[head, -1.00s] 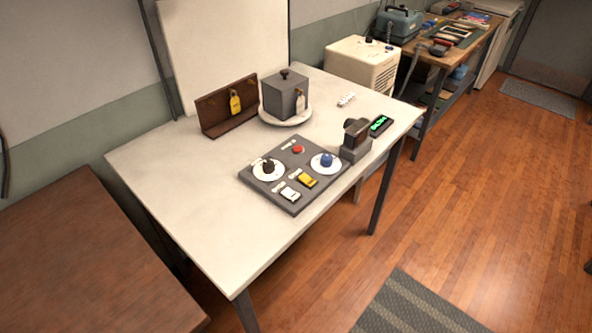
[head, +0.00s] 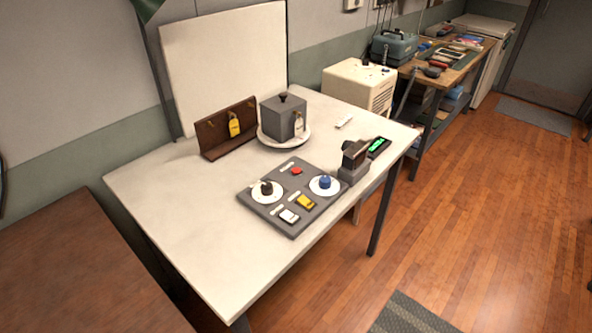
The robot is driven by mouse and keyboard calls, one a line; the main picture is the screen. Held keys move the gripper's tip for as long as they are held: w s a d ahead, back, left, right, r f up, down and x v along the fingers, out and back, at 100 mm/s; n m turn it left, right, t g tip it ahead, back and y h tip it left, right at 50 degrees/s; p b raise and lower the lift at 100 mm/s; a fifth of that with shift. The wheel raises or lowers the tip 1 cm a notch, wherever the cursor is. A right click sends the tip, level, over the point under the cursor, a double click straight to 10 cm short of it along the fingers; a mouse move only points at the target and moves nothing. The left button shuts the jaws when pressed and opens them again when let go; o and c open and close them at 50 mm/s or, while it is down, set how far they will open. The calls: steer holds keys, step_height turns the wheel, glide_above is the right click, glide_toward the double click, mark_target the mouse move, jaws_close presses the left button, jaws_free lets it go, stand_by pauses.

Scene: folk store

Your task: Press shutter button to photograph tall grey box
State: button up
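A grey box (head: 284,117) with a dark knob on its lid and a pale tag stands on a round white plate (head: 268,139) toward the back of the white table. In front of it lies a dark grey control panel (head: 262,207). The panel carries a red button (head: 296,171), a black knob (head: 266,187) and a blue knob (head: 325,182) on white discs, and a white switch (head: 289,215) and a yellow switch (head: 305,201). A dark camera (head: 354,156) on a grey stand is at the panel's right. The panel's labels are too small to read. My gripper is not in view.
A brown wooden rack (head: 226,128) with a yellow tag stands left of the box. A display with green digits (head: 377,147) and a small white item (head: 344,121) lie to the right. A white backdrop board (head: 225,65) stands behind. The table's left part is bare.

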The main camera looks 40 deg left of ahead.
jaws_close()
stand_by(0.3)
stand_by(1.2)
